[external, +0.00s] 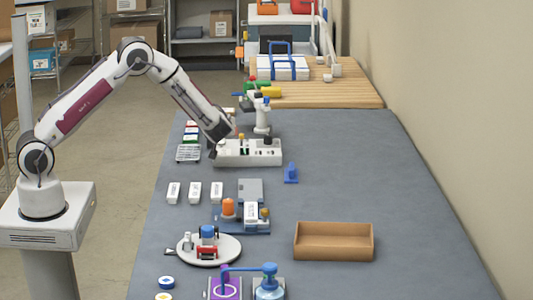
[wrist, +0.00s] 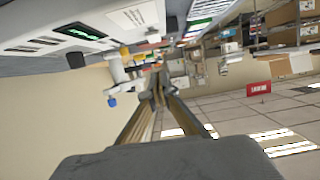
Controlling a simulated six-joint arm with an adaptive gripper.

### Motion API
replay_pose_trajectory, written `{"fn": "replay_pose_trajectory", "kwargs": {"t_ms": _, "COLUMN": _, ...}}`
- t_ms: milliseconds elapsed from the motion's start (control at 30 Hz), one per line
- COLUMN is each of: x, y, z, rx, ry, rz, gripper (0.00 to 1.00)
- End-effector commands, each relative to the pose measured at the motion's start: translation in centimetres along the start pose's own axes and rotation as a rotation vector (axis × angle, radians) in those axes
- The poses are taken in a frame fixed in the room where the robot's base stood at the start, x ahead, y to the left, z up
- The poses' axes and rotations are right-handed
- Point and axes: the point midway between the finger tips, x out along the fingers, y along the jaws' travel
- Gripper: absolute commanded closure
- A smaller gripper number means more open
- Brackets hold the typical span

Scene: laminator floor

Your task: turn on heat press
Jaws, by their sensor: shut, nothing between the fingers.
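A long white unit (external: 262,153) with dark slots and small knobs on top stands on the grey table in the external view; it may be the heat press, but I cannot tell for sure. My gripper (external: 217,140) is at its left end, pointing down, shut and empty; whether it touches the unit is unclear. The wrist view is tilted and blurred. It shows a white panel (wrist: 55,25) with a lit green display (wrist: 86,32) at the upper left. A dark grey block, likely part of my gripper, fills the bottom of the wrist view.
A blue piece (external: 291,173) stands right of the unit. Stacked small items (external: 189,151) lie to its left. White blocks (external: 195,192), an orange-topped fixture (external: 229,209), a round plate (external: 209,249) and a cardboard tray (external: 333,242) are nearer. The table's right side is mostly clear.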

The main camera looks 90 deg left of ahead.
Motion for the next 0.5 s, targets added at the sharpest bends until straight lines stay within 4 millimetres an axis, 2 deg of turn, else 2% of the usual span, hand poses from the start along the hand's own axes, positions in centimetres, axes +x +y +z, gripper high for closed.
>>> {"fn": "replay_pose_trajectory", "kwargs": {"t_ms": 300, "x": -4.8, "y": 0.0, "z": 1.0, "rx": -0.001, "ry": 0.0, "rz": 0.0, "gripper": 1.0}}
{"fn": "replay_pose_trajectory", "kwargs": {"t_ms": 500, "x": -6.7, "y": 0.0, "z": 1.4, "rx": -0.001, "ry": 0.001, "rz": -0.001, "gripper": 1.0}}
